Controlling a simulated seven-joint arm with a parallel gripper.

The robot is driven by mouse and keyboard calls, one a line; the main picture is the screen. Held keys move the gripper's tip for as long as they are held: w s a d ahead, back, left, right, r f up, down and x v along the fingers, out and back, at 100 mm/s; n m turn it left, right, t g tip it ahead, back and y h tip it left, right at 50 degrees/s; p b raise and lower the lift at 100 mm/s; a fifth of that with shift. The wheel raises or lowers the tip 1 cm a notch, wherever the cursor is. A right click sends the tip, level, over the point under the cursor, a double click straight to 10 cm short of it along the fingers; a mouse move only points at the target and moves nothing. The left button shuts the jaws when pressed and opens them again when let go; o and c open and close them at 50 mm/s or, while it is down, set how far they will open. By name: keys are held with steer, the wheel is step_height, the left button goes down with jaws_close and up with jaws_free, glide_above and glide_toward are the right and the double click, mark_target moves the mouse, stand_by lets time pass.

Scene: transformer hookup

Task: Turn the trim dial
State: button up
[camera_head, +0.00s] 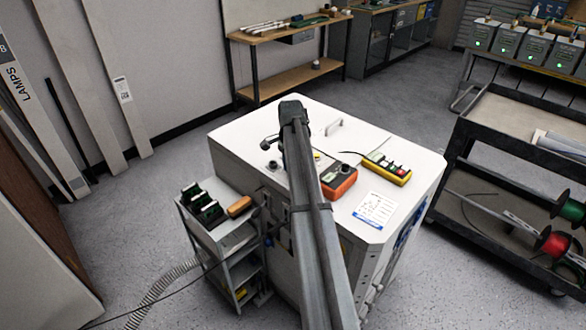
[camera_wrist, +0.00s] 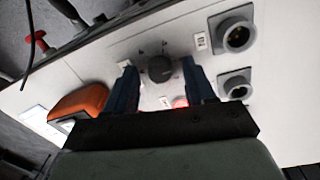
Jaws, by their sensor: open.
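The trim dial (camera_wrist: 159,69) is a dark round knob on a white panel in the wrist view, with small marks around it. My gripper (camera_wrist: 160,66) is open, with one blue finger to the left of the dial and the other to its right. The dial shows between the fingertips with a gap at each side; I cannot tell whether the fingers reach down around it. In the head view my arm covers the dial and fingers.
Two grey sockets (camera_wrist: 237,37) stand out from the panel right of my gripper. An orange meter (camera_head: 338,181), a yellow button box (camera_head: 386,168) and a printed sheet (camera_head: 374,210) lie on the white cabinet (camera_head: 410,146). A small grey cart (camera_head: 236,243) stands at its left.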

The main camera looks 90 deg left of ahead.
steer(key=shift+c, duration=0.2)
jaws_close()
stand_by(0.3)
steer(key=shift+n, duration=0.3)
steer(key=n, duration=0.3)
steer(key=shift+n, duration=0.4)
steer(key=n, duration=0.3)
steer(key=shift+n, duration=0.3)
steer(key=n, duration=0.3)
steer(key=shift+n, duration=0.3)
steer(key=shift+d+n+y, duration=0.1)
steer(key=shift+n+y, duration=0.2)
steer(key=shift+n, duration=1.8)
